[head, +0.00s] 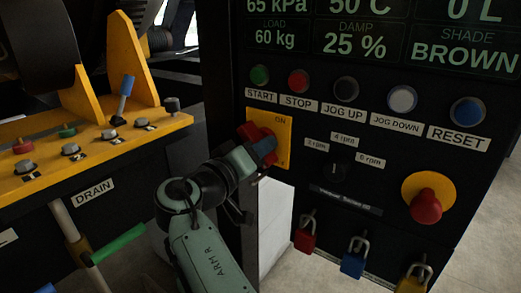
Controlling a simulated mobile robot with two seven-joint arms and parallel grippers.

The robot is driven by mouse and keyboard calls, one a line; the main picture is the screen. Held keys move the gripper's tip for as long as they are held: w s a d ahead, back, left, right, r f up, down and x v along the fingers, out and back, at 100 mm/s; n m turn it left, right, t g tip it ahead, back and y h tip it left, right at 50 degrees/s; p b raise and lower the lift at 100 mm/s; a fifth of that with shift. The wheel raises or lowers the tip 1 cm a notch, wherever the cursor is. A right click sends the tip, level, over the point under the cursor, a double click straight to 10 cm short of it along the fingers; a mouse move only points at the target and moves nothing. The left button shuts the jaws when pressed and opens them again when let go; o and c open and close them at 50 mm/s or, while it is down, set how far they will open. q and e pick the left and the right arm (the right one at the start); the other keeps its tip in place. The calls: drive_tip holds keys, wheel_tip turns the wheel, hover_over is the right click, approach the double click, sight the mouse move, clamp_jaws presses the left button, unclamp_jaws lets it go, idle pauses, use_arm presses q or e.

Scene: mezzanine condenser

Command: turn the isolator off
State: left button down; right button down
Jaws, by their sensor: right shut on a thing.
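The isolator is a red rotary handle (249,131) on a yellow plate (284,124) at the left edge of the black control panel. The word ON shows at the top of the plate. My right gripper (265,149) is shut on the red handle, reaching it from the lower left. The gripper hides part of the handle and the lower left of the plate, so the handle's exact angle is hard to tell. My left gripper is out of view.
The panel has START, STOP and jog buttons above, a black speed selector (337,169) right of the isolator, and a red mushroom button (426,206). Red (305,237), blue (353,262) and yellow padlocks hang below. A yellow valve bench (90,160) stands left.

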drive_tip(key=c, duration=0.9)
unclamp_jaws()
drive_tip(key=shift+a, duration=0.1)
drive_tip(key=b+v, duration=0.1)
drive_tip(key=v, duration=1.2)
drive_tip(key=shift+s+a+b, duration=0.1)
drive_tip(key=shift+s+b, duration=0.1)
drive_tip(key=shift+b, duration=0.2)
